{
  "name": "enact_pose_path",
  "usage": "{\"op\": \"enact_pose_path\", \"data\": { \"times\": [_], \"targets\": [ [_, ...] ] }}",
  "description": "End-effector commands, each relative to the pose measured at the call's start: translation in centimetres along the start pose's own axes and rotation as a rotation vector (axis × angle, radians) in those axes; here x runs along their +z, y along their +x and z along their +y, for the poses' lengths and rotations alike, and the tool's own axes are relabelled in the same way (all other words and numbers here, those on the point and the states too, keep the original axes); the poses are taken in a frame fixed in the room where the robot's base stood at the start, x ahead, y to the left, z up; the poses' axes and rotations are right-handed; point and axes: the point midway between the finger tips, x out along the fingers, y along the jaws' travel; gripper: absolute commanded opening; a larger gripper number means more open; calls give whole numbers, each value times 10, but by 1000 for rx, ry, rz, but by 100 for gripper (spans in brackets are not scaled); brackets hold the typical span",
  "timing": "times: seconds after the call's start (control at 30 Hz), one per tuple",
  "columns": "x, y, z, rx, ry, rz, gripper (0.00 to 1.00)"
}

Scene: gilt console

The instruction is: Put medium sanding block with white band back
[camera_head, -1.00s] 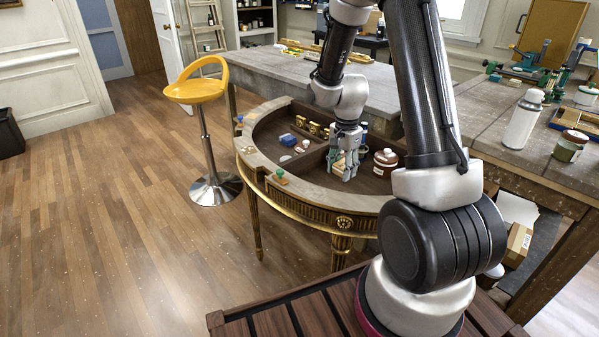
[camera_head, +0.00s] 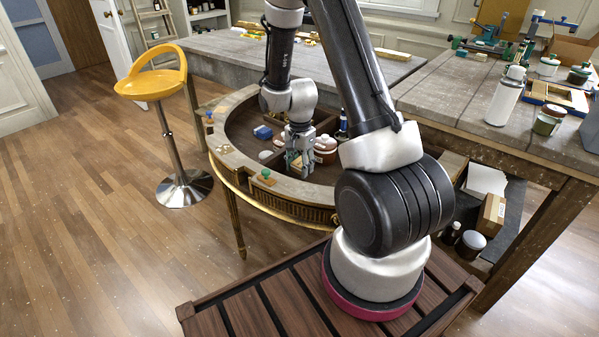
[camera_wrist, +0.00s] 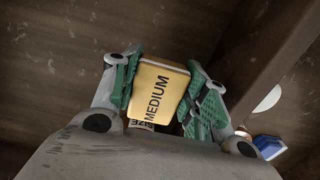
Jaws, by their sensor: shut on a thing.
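In the wrist view the sanding block (camera_wrist: 158,88) is a yellow-tan block with MEDIUM printed in black on its face. It sits between the green pads of my gripper (camera_wrist: 160,95), which is shut on it. A white patch shows at its lower end; I cannot tell whether it is the band. In the head view my gripper (camera_head: 299,168) points down inside the curved console (camera_head: 238,163), over its dark divided interior. The block is too small to make out there. I cannot tell whether it touches the console's floor.
A blue item (camera_head: 262,132) lies left of my gripper, and a brown-and-white jar (camera_head: 326,147) stands close on its right. A green-topped piece (camera_head: 266,174) is on the front rim. Dark dividers split the interior. A yellow stool (camera_head: 153,80) stands to the left.

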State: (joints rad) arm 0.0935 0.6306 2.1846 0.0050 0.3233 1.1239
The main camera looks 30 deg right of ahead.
Motion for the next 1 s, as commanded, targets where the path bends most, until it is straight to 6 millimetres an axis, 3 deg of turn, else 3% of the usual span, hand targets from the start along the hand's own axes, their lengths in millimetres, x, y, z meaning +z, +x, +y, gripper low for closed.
{"op": "enact_pose_path", "data": {
  "times": [0.17, 0.53, 0.57, 0.63, 0.67, 1.0],
  "targets": [
    [0, 27, 1, 2, 0, -1, 14],
    [0, 31, 0, 1, 0, 0, 14],
    [0, 31, 0, 0, 0, 0, 49],
    [0, 30, 0, 0, 0, 0, 62],
    [0, 30, 0, 0, 0, 0, 65],
    [0, 28, 0, 0, 0, 0, 65]
  ]
}}
